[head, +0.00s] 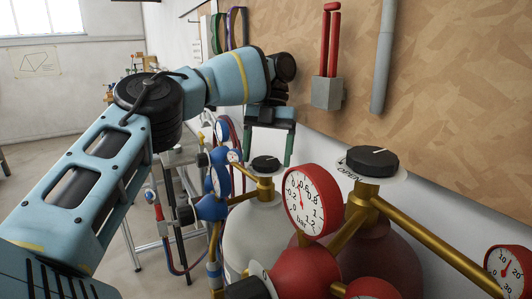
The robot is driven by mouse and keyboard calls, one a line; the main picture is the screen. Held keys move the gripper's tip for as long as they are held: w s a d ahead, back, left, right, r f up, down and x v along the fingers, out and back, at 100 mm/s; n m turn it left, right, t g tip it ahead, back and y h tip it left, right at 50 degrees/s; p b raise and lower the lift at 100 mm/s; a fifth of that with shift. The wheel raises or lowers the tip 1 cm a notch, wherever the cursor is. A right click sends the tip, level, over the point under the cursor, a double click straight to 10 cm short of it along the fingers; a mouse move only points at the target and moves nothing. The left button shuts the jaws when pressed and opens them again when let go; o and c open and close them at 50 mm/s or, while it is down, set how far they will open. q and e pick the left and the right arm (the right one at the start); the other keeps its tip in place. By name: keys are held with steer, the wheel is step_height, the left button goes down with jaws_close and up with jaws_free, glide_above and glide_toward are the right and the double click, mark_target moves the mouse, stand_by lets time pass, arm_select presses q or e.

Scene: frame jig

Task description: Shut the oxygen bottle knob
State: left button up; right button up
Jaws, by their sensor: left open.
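The oxygen bottle, which I take to be the pale one (252,238) with blue regulators, stands near the middle. Its black knob (266,162) sits on top on a brass valve and has a light mark on its face. My left gripper (268,150) is open above the knob, its two dark green fingers pointing down. In this view the fingertips lie either side of the knob; whether they touch it I cannot tell. My right gripper is not in view.
A dark red bottle (395,262) stands to the right with its own black knob (372,160) over an "OPEN" label. Red-rimmed gauges (306,200) and brass pipes crowd the foreground. A board wall (450,90) with red torch handles (330,40) and a grey pipe (383,60) stands close behind.

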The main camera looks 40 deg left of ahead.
mark_target(263, 165)
arm_select(q)
steer(key=shift+r+p, duration=0.65)
steer(key=shift+r, duration=0.7)
steer(key=shift+r+p, duration=0.4)
steer(key=shift+r, duration=0.25)
steer(key=shift+s+d+f, duration=0.1)
steer(key=shift+s+f, duration=0.05)
steer(key=shift+s+d, duration=0.3)
steer(key=shift+s, duration=0.15)
steer(key=s+d+r+b, duration=0.1)
steer(key=s+d, duration=0.8)
steer(key=s, duration=0.2)
steer(key=shift+d+r, duration=0.15)
steer(key=shift+d, duration=0.1)
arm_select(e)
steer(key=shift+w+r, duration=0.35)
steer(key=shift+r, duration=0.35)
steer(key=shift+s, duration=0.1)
